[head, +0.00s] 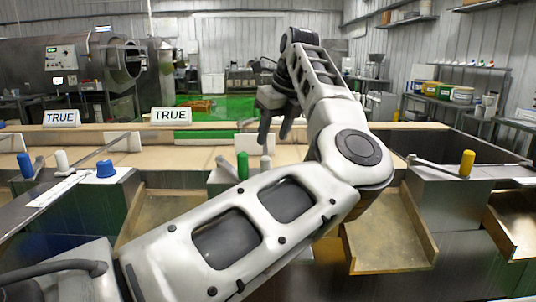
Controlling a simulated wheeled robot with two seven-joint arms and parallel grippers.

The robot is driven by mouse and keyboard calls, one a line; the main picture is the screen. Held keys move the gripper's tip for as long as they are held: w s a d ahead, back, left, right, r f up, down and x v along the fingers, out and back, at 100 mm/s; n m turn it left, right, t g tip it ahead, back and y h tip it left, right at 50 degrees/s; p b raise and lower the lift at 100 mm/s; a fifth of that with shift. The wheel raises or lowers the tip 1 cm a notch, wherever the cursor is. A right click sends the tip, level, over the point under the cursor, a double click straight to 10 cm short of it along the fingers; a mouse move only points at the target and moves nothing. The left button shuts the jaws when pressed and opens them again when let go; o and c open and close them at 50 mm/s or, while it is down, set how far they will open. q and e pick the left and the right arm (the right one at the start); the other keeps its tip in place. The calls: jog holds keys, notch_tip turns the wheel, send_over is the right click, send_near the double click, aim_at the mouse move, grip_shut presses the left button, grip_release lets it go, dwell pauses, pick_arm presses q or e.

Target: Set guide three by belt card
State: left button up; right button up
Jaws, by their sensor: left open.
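Two white cards reading "TRUE", a left one (62,118) and a right one (170,115), stand behind the belt (185,157). Guide bars with coloured knobs line the near belt edge: a blue knob (27,165), a white knob (62,160), a green knob (242,165), a pale knob (265,163) and a yellow knob (467,163). I cannot tell which guide is three. My left gripper (275,135) is open and empty, fingers down, above and behind the green and pale knobs, apparently not touching them. My left arm hides part of the belt and guides. My right gripper is out of view.
A short blue cap (105,168) sits on the left housing. Tan chutes, one right of centre (388,235), slope down at the near side. Small blank white plates (125,142) stand along the belt. A steel drum machine (75,68) stands at the back left.

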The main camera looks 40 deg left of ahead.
pick_arm(q)
jog(key=shift+v, duration=2.75)
